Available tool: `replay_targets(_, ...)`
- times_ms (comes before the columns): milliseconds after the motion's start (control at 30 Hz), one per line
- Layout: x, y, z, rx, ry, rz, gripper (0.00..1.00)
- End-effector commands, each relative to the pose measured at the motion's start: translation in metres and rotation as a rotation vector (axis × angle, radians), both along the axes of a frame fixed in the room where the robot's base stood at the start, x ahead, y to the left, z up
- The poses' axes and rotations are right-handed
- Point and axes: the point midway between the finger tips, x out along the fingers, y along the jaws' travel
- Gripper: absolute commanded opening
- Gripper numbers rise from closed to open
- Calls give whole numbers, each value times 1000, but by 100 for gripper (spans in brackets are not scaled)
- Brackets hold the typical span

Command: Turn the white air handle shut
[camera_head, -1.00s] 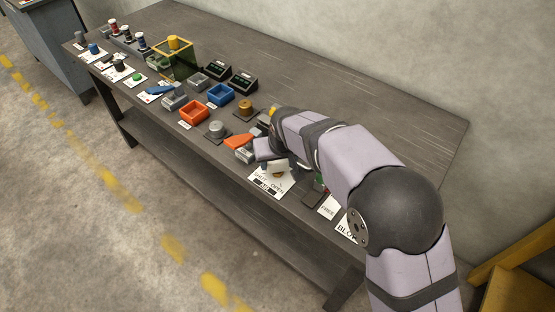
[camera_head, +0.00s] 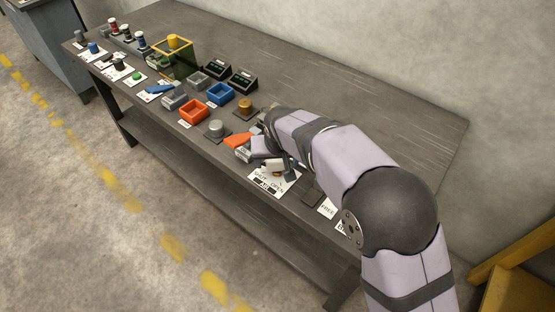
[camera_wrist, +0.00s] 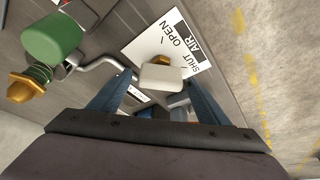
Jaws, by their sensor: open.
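The white air handle (camera_wrist: 162,77) lies between my open fingers in the wrist view, crosswise in the gap, with a brass hub (camera_wrist: 160,59) just beyond it. It sits over a white card (camera_wrist: 178,42) marked OPEN, SHUT and AIR. My gripper (camera_wrist: 157,80) has one blue-grey finger on either side of the handle; I cannot tell whether either touches it. In the head view, the card (camera_head: 265,184) lies at the table's front edge. My gripper (camera_head: 282,163) is low above it and partly hides the handle.
In the wrist view, a green cylinder (camera_wrist: 52,37), a spring with a yellow knob (camera_wrist: 22,88) and a bent silver pipe (camera_wrist: 105,64) are close on the left. An orange lever (camera_head: 238,140) and orange tray (camera_head: 193,111) lie left in the head view. The table's back right is clear.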

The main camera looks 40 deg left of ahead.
Motion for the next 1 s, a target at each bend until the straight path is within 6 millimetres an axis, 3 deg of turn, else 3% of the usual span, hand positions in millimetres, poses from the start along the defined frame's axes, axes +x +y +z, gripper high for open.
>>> replay_targets(167, -2, -2, 9, 2, -1, 0, 70)
replay_targets(600, -18, -17, 60, 2, -1, 0, 70)
replay_targets(1000, -20, -20, 67, -1, 1, 0, 70)
